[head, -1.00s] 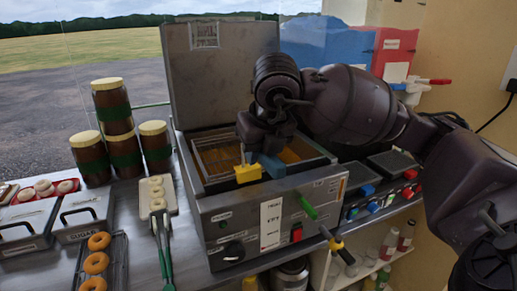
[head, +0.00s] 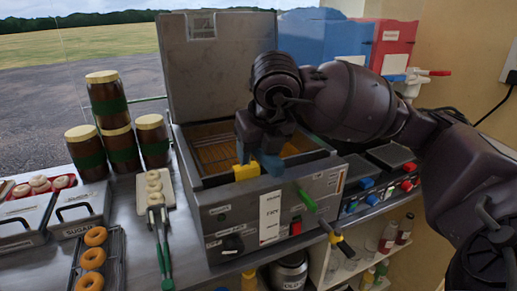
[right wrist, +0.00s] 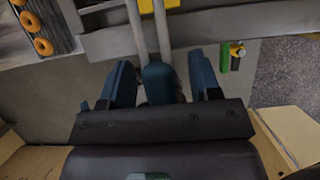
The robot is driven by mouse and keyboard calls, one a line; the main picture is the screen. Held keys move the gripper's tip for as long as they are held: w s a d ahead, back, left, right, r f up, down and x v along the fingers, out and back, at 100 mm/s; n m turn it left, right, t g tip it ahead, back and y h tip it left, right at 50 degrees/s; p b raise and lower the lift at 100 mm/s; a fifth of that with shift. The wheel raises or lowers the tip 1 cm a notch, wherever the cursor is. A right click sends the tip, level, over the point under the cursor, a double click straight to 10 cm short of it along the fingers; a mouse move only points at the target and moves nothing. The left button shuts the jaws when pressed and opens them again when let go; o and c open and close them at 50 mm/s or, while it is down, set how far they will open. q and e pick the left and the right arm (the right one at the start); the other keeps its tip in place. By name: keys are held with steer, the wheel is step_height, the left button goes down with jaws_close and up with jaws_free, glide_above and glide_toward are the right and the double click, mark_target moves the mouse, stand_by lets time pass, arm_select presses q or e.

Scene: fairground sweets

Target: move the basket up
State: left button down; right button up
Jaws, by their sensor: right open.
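The fryer (head: 270,205) stands on the counter with its lid (head: 215,65) raised. The wire basket (head: 212,152) lies inside its well, partly hidden by my right arm. My right gripper (head: 262,160) is over the front of the well. In the right wrist view, its two blue fingers are apart (right wrist: 162,85), on either side of a blue grip (right wrist: 158,82) on two pale rods. I cannot tell whether they touch it. A yellow block (head: 247,172) sits at the fryer's front rim, just left of the gripper. My left gripper is not in view.
A green lever (head: 306,201) sticks out from the fryer's front. Brown jars (head: 118,150), tongs (head: 160,240) and a doughnut rack (head: 112,262) stand to the left. Small hotplates (head: 390,157) are to the right. Red and blue tanks (head: 395,45) stand behind.

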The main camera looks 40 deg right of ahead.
steer(key=v, duration=0.5)
steer(key=shift+w+p, duration=0.1)
steer(key=shift+p, duration=0.2)
steer(key=v, duration=0.5)
steer(key=shift+p, duration=0.3)
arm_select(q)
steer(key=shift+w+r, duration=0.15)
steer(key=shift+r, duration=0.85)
arm_select(e)
steer(key=shift+s+r, duration=0.3)
steer(key=shift+r, duration=0.1)
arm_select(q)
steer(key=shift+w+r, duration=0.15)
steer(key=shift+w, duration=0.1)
